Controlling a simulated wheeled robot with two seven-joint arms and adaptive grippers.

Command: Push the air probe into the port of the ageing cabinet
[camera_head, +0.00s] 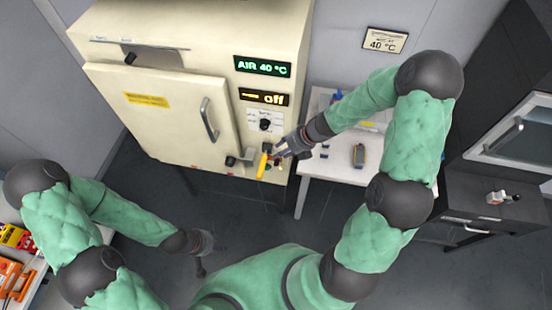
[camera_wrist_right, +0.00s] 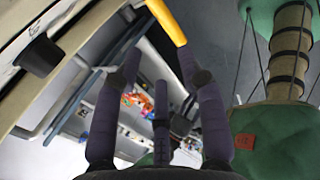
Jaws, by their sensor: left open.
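The cream ageing cabinet (camera_head: 165,110) stands at the upper left, door closed, its displays reading "AIR 40 °C" and "off". A yellow rod-like piece, which looks like the air probe (camera_head: 262,166), is at the lower right of its front. My right gripper (camera_head: 274,154) is beside it. In the right wrist view the yellow piece (camera_wrist_right: 168,20) crosses at the fingertips (camera_wrist_right: 163,45); I cannot tell whether they grip it. The port is not clearly distinguishable. My left gripper (camera_head: 204,254) is open and empty, low over the floor, away from the cabinet.
A white table (camera_head: 335,165) with small items stands right of the cabinet. A black cabinet (camera_head: 490,180) is at the far right. Orange and yellow items (camera_head: 14,262) lie on a surface at the lower left. Dark floor (camera_head: 150,185) is open in front of the cabinet.

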